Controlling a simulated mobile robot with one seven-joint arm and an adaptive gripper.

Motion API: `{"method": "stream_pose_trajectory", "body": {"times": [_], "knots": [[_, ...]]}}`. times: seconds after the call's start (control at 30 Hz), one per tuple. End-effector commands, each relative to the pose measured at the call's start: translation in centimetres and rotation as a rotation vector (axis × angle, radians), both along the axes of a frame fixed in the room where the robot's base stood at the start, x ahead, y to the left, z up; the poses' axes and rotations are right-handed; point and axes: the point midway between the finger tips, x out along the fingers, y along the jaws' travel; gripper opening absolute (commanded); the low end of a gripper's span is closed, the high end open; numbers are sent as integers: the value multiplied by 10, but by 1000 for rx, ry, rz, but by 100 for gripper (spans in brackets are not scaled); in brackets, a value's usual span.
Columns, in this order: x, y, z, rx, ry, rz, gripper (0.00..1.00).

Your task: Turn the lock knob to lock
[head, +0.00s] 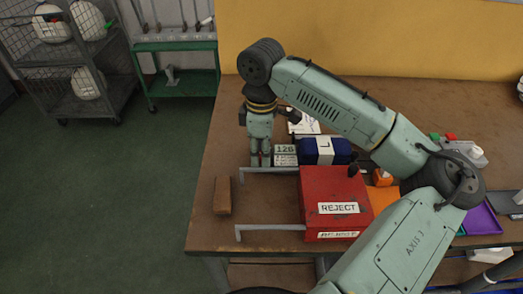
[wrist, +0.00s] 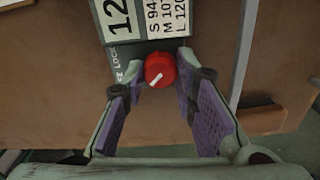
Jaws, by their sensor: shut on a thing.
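The lock knob (wrist: 161,67) is a small red round knob with a white pointer line slanting to the lower left. It sits on a dark plate whose lettering (wrist: 124,62) reads "LOCK" in part, below a white number card (wrist: 150,18). My gripper (wrist: 162,72) is shut on the knob, one finger at each side of it. In the head view my gripper (head: 260,160) points down at the table, beside the "126" card (head: 286,155). The knob is hidden in that view.
A red REJECT box (head: 335,190) stands close on the right, with a grey metal rail (head: 270,228) by it. A blue object with a white "L" band (head: 326,151) lies behind the box. A brown block (head: 222,196) lies to the left on the brown table (head: 205,235).

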Motion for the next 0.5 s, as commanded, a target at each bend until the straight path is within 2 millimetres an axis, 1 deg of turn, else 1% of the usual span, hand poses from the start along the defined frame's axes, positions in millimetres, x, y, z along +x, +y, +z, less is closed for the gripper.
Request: {"method": "stream_pose_trajectory", "body": {"times": [0.07,0.27,0.5], "knots": [[0,0,0,0,0,0,0],[0,0,0,1,1,-11,0],[0,1,1,3,2,-104,0]]}}
